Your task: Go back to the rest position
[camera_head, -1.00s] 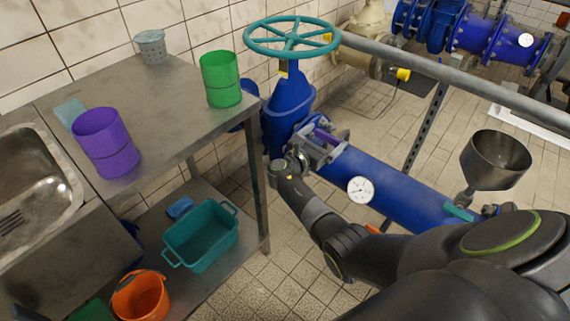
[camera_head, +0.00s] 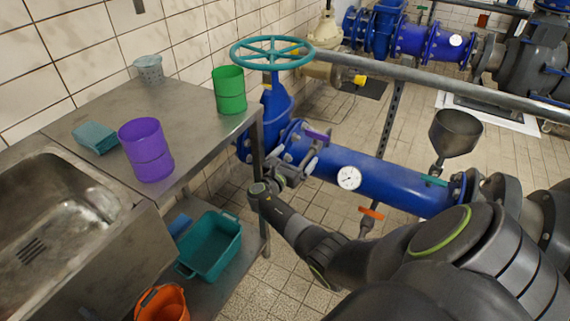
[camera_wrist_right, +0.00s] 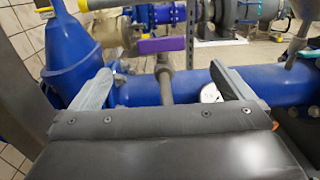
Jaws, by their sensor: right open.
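My right gripper (camera_head: 300,160) is open and empty, just in front of the blue pipe (camera_head: 385,187). In the right wrist view its two grey fingers (camera_wrist_right: 160,85) stand wide apart. A purple lever handle (camera_head: 318,136) shows just beyond the fingers; in the wrist view (camera_wrist_right: 162,45) it lies across the gap between them, ahead of the tips. I see no contact with it. My left gripper is in neither view.
A teal handwheel (camera_head: 272,52) tops the blue valve. Open tiled floor lies behind the pipe.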

